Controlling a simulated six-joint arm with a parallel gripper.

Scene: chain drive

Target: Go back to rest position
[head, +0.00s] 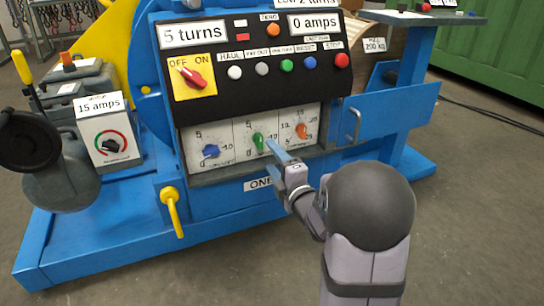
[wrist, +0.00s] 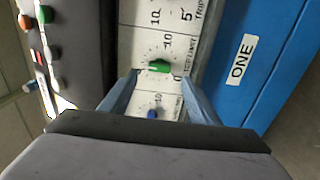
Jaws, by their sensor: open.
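My gripper (head: 275,150) is at the dial panel (head: 190,150) on the front of the blue machine, close to the green knob (head: 258,140). In the wrist view my gripper (wrist: 157,78) has its two blue-grey fingers spread apart, with the green knob (wrist: 159,66) between or just beyond their tips. I cannot tell whether a finger touches the knob. The blue knob (head: 211,151) is to the left on the panel and also shows between the fingers in the wrist view (wrist: 153,114). The orange knob (head: 301,130) is to the right. The gripper holds nothing visible.
Above the dials is a black panel with a yellow OFF/ON switch (head: 194,77) and several push buttons. A metal handle (head: 353,126) sticks out to the right of the dials. A yellow lever (head: 172,210) stands out at lower left. The floor in front is clear.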

